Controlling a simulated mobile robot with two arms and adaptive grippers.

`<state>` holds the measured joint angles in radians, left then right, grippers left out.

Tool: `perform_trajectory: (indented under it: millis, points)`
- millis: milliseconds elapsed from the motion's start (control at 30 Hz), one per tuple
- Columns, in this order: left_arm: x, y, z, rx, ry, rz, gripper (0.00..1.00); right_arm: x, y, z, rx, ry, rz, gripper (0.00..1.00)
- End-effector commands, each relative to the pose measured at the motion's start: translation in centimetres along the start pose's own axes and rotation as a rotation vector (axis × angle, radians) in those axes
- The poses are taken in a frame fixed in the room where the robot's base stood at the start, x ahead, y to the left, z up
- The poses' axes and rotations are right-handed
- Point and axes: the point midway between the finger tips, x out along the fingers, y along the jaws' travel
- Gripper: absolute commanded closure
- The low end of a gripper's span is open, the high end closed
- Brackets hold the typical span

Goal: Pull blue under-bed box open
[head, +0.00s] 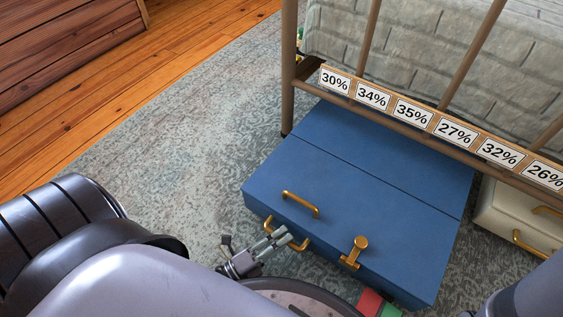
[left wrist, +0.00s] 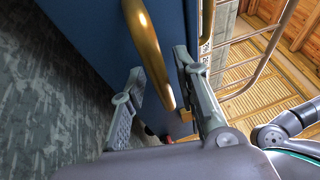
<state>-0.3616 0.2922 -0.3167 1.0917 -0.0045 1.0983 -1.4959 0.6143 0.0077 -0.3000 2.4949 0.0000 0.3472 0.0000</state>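The blue under-bed box (head: 345,195) sticks out from under the bed rail onto the rug, with its lid closed. A brass handle (head: 301,204) is on its lid and a brass latch (head: 355,250) is at its front edge. My left gripper (head: 272,241) is at the brass front handle (head: 298,245). In the left wrist view, the fingers (left wrist: 158,80) are apart, one on each side of the front handle (left wrist: 147,45); a firm grip does not show. My right gripper is not in view.
A cream box (head: 500,215) with brass handles stands right of the blue one. The bed rail (head: 400,122) carries percentage labels. A red and green item (head: 377,305) lies at the bottom edge. Rug (head: 190,130) is clear on the left.

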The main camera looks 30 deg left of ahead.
Motion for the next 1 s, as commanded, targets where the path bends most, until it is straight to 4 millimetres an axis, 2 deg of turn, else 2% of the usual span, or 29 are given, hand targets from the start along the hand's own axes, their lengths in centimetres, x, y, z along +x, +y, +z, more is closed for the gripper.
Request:
perform_trajectory:
  millis: [300, 433, 567, 800, 1000]
  points:
    - [0.0, -0.1, 0.0, -0.001, 0.000, -0.002, 0.67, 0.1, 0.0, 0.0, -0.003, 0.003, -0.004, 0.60]
    - [-0.9, 0.0, 0.0, -0.001, -0.001, -0.001, 0.67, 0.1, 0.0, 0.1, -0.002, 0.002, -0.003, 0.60]
    - [-3.1, 0.1, 0.0, -0.001, -0.001, 0.003, 0.67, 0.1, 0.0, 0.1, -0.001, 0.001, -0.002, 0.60]
    - [-8.3, 0.1, 0.0, -0.001, -0.001, 0.003, 0.67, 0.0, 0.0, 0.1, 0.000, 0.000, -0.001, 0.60]
    - [-11.2, 0.0, 0.0, -0.001, 0.000, 0.000, 0.67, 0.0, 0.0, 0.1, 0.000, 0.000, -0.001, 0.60]
